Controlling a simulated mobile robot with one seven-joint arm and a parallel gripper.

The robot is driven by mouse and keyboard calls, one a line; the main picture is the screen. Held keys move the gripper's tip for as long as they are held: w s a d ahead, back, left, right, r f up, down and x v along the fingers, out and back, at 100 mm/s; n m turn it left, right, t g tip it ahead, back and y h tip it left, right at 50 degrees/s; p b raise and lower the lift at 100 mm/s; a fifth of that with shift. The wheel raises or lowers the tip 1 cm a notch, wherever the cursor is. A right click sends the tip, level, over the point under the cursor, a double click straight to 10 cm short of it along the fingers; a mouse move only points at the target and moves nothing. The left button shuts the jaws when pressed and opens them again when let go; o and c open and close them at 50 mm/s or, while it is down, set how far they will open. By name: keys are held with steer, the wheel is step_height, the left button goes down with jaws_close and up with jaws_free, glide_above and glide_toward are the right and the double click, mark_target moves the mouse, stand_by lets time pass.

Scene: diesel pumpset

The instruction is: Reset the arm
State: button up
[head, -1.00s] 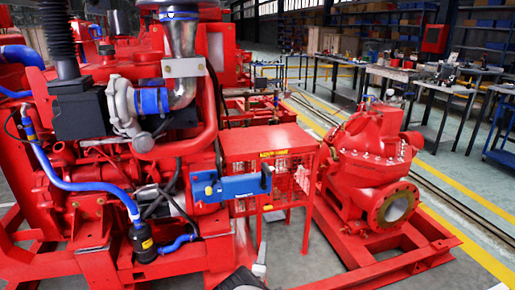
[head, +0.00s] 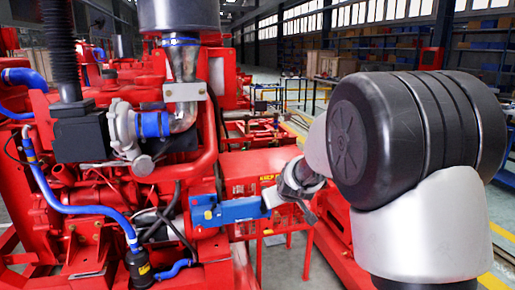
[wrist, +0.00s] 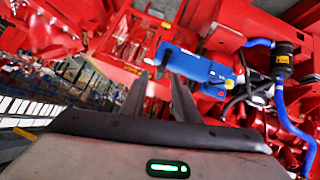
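My gripper (wrist: 160,84) is open and empty in the wrist view, its two dark fingers standing apart. Beyond the fingertips is a blue box-shaped unit (wrist: 195,64) mounted on the red pumpset. My large black and silver arm links fill the right side and hide much of the pump.
Blue hoses (head: 75,185) and a black filter (head: 138,266) are on the engine's left and lower side. The red frame and guard (head: 262,165) stand behind my gripper. Shelves (head: 375,45) line the far wall. Part of the floor with yellow lines shows at far right.

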steer(key=s+d+r+m+g, duration=0.1)
steer(key=s+r, duration=0.2)
steer(key=s, duration=0.4)
steer(key=s+d+r+y, duration=0.1)
steer(key=s+r, duration=0.2)
steer(key=s, duration=0.3)
steer(key=s+d+r+m+g, duration=0.1)
steer(key=s+r, duration=0.2)
steer(key=s, duration=0.4)
steer(key=s+d+f+m+g+h, duration=0.1)
steer(key=s+d, duration=0.1)
steer(key=s, duration=0.7)
steer(key=s+d+f+m+g, duration=0.1)
steer(key=s+d, duration=0.1)
steer(key=s, duration=0.7)
step_height(320, 180, up, 28)
steer(key=s+p, duration=0.1)
steer(key=p, duration=2.7)
steer(key=shift+f+m+h, duration=0.25)
steer(key=shift+m+h, duration=0.05)
